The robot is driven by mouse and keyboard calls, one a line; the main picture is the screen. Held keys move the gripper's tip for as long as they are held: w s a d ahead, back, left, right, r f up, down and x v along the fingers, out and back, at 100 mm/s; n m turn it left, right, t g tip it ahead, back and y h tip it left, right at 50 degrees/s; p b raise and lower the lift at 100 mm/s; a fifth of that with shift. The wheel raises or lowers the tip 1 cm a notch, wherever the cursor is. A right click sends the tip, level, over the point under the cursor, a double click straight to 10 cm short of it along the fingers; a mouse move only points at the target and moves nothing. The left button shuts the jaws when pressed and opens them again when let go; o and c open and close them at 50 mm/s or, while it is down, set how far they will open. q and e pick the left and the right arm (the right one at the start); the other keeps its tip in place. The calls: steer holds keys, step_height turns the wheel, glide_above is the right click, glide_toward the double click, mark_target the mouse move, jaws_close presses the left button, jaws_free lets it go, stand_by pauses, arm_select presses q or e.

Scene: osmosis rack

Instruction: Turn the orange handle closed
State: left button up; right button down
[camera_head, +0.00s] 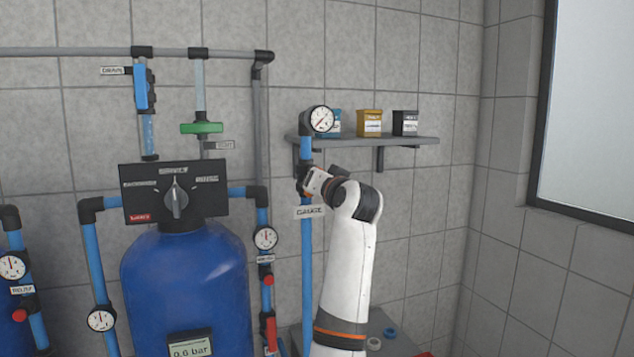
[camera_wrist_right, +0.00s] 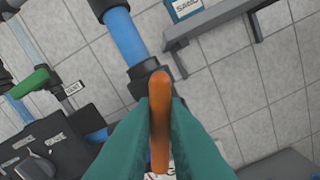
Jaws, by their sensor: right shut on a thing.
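The orange handle (camera_wrist_right: 160,128) sits at a dark valve body (camera_wrist_right: 147,74) on a blue pipe (camera_wrist_right: 126,36) in the right wrist view. It runs nearly upright in that picture, at a slight angle to the slanting pipe. My right gripper (camera_wrist_right: 160,108) is shut on the handle, with a green finger on each side. In the head view my right gripper (camera_head: 309,182) is at the valve on the vertical blue pipe (camera_head: 307,255), above the GAUGE label (camera_head: 309,211); the handle is hidden there. My left gripper is not in view.
A round gauge (camera_head: 320,119) is above the valve. A grey shelf (camera_head: 400,140) with small boxes is close behind on the right. A blue tank (camera_head: 187,285) with a black control head (camera_head: 140,180) and a pipe with a green handle (camera_head: 202,128) are on the left.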

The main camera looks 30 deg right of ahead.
steer(key=m, duration=1.2)
steer(key=shift+d+f+m, duration=0.2)
steer(key=shift+f+m, duration=0.1)
stand_by(0.4)
steer(key=c, duration=1.5)
jaws_free()
steer(key=shift+o, duration=0.2)
steer(key=shift+s, duration=0.15)
